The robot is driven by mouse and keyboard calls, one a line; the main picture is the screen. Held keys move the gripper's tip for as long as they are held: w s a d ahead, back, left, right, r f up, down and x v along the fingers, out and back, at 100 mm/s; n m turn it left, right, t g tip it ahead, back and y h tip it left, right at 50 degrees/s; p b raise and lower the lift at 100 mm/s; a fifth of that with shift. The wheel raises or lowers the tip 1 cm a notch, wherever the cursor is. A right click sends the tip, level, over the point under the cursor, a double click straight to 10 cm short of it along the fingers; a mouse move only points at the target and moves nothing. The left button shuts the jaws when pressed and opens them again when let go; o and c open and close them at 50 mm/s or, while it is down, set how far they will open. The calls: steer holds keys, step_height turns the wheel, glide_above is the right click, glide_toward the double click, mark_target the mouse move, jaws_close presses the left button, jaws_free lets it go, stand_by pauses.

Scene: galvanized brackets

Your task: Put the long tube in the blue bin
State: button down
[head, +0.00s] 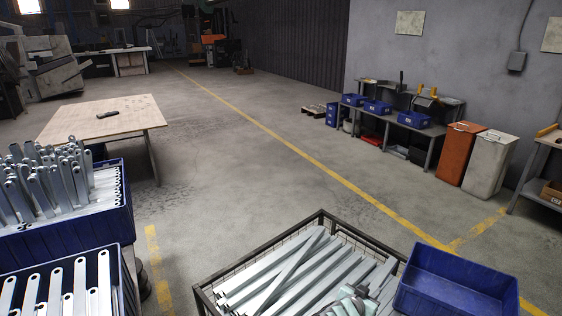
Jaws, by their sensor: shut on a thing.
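Several long galvanized tubes (268,275) lie in a wire-mesh crate (321,214) at the bottom centre of the head view. Most lie side by side, and one lies slantwise across the others. My gripper (357,295) is at the bottom edge of the view, over the right part of the tubes. It is shut on a long tube, but the frame edge and the gripper itself hide most of the grip. The blue bin (408,300) stands right beside the crate at the bottom right. Its visible inside looks empty.
Blue bins with upright brackets (60,180) stand at the left, one bin (125,262) in front. A wooden table (100,118) holds a small dark tool. Benches with blue boxes (377,106) and orange and white containers (461,150) line the right wall. The floor between is clear.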

mark_target(372, 283)
steer(key=w+r, duration=0.1)
steer(key=w+d+n+t+y, duration=0.1)
steer(key=shift+w+d+r, duration=0.1)
steer(key=shift+w+r, duration=0.3)
steer(key=shift+w+a+r+n+t+y, duration=0.5)
steer(key=shift+w+a+r+n+y, duration=0.1)
steer(key=shift+n+y, duration=0.25)
steer(key=shift+a, duration=0.1)
